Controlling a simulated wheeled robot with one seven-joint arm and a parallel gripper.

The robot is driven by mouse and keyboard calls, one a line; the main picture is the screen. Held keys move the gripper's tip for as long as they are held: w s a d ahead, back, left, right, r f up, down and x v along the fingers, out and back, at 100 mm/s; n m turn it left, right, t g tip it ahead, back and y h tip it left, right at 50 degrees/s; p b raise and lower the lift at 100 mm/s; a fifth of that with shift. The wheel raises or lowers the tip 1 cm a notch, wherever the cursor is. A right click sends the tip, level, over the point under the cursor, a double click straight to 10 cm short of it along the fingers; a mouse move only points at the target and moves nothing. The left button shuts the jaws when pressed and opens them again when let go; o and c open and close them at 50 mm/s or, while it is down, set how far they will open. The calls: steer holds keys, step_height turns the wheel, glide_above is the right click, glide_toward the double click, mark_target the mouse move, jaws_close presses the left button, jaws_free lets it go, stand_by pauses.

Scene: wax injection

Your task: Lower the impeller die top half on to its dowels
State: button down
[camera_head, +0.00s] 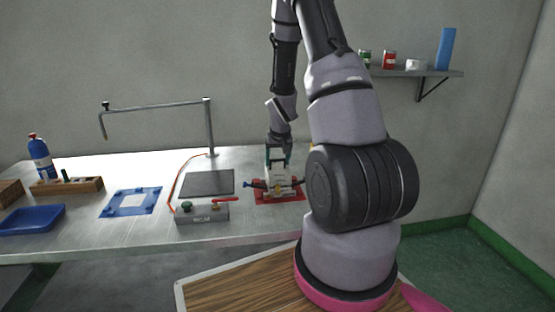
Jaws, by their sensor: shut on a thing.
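The dowels are too small to make out. I cannot tell whether the top half is apart from the lower half or touching it.
A grey control box (202,212) with a red lever stands left of the die, near a dark plate (207,183). A bent metal arm on a post (210,128) rises behind it. A blue frame (131,201), blue tray (31,219) and blue bottle (40,157) are farther left. A shelf (418,73) hangs at right.

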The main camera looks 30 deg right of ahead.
mark_target(279, 174)
steer(key=shift+f, duration=0.5)
jaws_free()
steer(key=v, duration=1)
steer(key=shift+r, duration=0.4)
steer(key=shift+s, duration=0.15)
